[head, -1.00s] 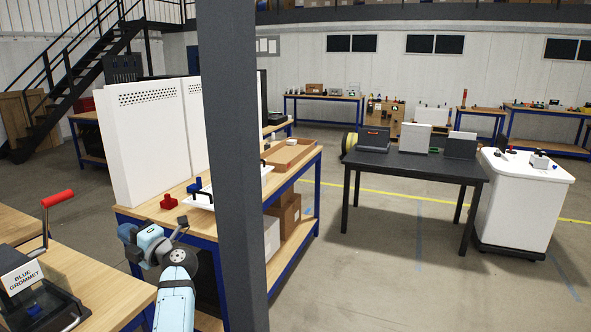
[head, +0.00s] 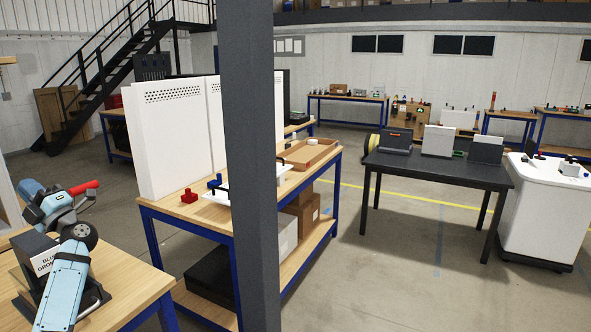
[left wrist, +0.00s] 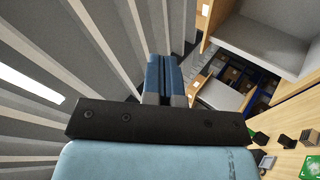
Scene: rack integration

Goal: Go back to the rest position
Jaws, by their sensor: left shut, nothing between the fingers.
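My left arm is pale blue and rises from the bottom left of the head view, bending to the left. My arm partly hides the dark box labelled BLUE GROMMET.
A grey post (head: 252,170) stands close in front. Behind it is a wooden workbench (head: 165,207) with white panels (head: 172,135) and a red part (head: 189,196). A black table (head: 440,176) and white cabinet (head: 545,215) stand right. Floor between is clear.

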